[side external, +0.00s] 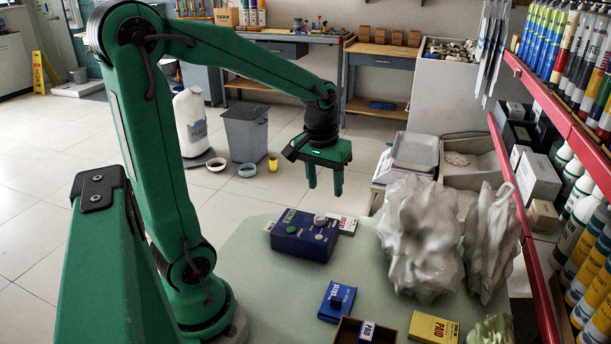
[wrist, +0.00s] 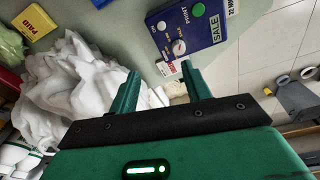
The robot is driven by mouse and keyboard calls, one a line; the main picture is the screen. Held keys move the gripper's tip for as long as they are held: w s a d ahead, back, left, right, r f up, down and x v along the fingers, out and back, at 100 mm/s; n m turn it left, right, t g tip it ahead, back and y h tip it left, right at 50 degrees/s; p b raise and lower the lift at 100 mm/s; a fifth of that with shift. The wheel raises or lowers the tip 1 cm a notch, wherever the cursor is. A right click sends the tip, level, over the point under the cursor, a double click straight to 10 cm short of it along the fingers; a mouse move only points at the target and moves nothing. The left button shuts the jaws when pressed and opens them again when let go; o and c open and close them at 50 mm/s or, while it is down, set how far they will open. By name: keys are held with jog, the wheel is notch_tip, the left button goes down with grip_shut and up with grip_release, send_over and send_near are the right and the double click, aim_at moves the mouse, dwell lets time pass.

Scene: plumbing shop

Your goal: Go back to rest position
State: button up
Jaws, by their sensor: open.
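My gripper (side external: 325,180) is green with two parallel fingers. In the side external view it hangs above the far part of the pale green table (side external: 248,285), fingers pointing down. The fingers are apart with nothing between them. In the wrist view my gripper (wrist: 160,88) is also open and empty. My arm is raised and bent, reaching out to the right from its base.
A blue box with knobs (side external: 303,236) lies on the table below my gripper. Crumpled white bags (side external: 420,235) stand at right. Near the front are a small blue box (side external: 337,301), a yellow box (side external: 433,328) and a brown tray (side external: 345,331). A red-edged shelf (side external: 545,105) bounds the right.

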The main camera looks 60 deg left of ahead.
jog(key=s+d+r+m+t, duration=0.4)
jog(key=s+d+r+m, duration=0.2)
jog(key=s+d, duration=0.3)
jog(key=shift+d+m, duration=0.3)
jog(key=shift+d, duration=0.45)
jog(key=shift+c, duration=0.5)
